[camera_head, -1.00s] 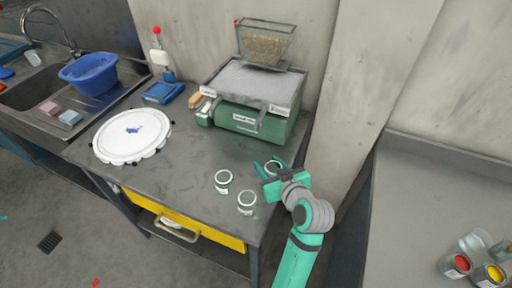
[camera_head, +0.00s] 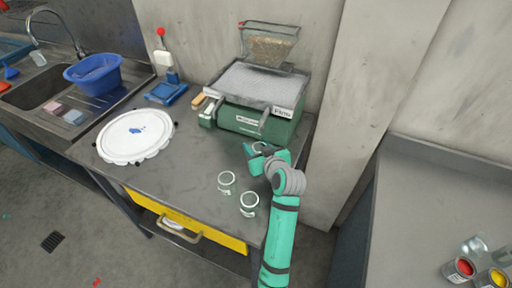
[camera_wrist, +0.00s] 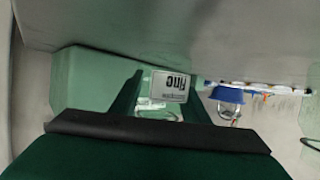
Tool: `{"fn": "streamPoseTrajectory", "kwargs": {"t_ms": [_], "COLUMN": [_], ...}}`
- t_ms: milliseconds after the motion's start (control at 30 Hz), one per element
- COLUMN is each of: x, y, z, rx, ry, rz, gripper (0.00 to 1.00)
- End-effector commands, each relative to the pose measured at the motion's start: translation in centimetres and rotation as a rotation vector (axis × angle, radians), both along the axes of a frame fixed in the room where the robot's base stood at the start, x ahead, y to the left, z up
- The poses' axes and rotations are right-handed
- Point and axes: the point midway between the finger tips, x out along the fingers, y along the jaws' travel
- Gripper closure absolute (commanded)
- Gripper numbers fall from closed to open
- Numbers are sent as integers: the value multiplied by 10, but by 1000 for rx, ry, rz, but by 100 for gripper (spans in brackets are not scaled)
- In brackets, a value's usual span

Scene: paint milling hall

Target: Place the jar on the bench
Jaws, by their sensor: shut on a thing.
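My gripper (camera_head: 257,152) is over the back right part of the grey bench (camera_head: 185,185), in front of the green machine. It is shut on a clear glass jar (camera_head: 260,147), mostly hidden by my gripper and arm; only its pale rim shows. I cannot tell whether the held jar touches the bench. Two similar open glass jars stand on the bench, one at the left (camera_head: 226,182) and one nearer the front edge (camera_head: 249,204).
The green machine (camera_head: 255,120) with a hopper (camera_head: 268,46) stands close behind my gripper. A white round lid (camera_head: 135,137) lies at the bench's left. A blue basin (camera_head: 93,73) is by the sink. Paint cans (camera_head: 459,268) stand on the right counter. The bench's middle is clear.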

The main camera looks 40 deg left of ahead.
Motion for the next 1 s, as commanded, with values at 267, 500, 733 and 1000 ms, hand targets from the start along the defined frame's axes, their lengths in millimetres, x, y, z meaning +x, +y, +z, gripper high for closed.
{"fn": "streamPoseTrajectory", "kwargs": {"t_ms": [267,500,733,1000], "x": [0,0,0,-9], "y": [0,0,0,-16], "z": [-4,-6,-6,4], "rx": [1,0,0,1], "ry": [-2,-2,-2,-3], "rz": [-1,-1,-1,-2], "gripper": [80,40,40,40]}}
